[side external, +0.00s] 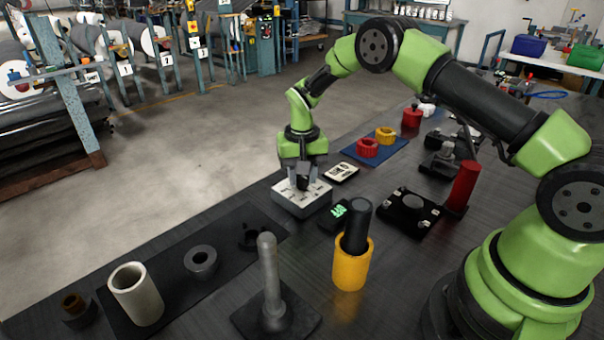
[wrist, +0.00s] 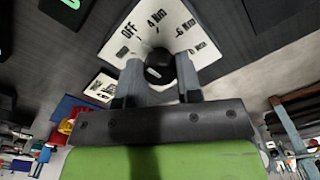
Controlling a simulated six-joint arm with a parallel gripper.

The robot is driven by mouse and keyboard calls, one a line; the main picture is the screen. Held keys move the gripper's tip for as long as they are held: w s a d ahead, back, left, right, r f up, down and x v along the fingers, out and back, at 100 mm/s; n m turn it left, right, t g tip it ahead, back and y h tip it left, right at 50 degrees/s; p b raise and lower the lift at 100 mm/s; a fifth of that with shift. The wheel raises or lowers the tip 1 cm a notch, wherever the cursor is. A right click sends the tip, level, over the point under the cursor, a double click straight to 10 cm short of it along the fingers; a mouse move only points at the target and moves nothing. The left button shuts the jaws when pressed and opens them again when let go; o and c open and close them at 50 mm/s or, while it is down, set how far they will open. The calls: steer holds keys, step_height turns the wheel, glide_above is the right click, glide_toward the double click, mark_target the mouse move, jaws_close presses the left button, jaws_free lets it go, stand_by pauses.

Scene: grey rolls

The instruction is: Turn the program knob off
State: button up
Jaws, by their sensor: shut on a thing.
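The program knob (wrist: 160,64) is black and round, on a white panel box (wrist: 196,38) printed with OFF, 4 Nm and 6 Nm. In the wrist view the knob sits between the two grey fingers of my gripper (wrist: 160,76), which is shut on it. Which label the knob points to cannot be told. In the side external view my gripper (side external: 303,182) reaches straight down onto the panel box (side external: 301,201), and the fingers hide most of the knob.
A printed card (side external: 342,173) and a small green-lit display (side external: 337,213) lie close to the box. A yellow cup (side external: 352,268) with a black cylinder stands nearer the camera. A black mat (side external: 222,229) with ring parts lies left, and a blue mat (side external: 383,151) behind.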

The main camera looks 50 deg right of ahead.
steer(key=o, duration=0.9)
steer(key=shift+o, duration=0.2)
step_height(320, 180, up, 10)
steer(key=shift+r, duration=0.1)
step_height(320, 180, up, 10)
steer(key=t, duration=0.2)
glide_above(302, 176)
steer(key=s+a, duration=0.2)
steer(key=s, duration=0.2)
steer(key=s+a+r+n+t, duration=0.1)
steer(key=s+a+r, duration=0.1)
steer(key=s+r, duration=0.25)
steer(key=s+a+r+n+t+y, duration=0.1)
steer(key=s+t, duration=0.1)
steer(key=s, duration=0.7)
steer(key=s+a+t+y, duration=0.1)
steer(key=s+t, duration=0.1)
steer(key=s, duration=0.7)
steer(key=shift+a+r+n, duration=0.3)
steer(key=shift+r+n, duration=0.1)
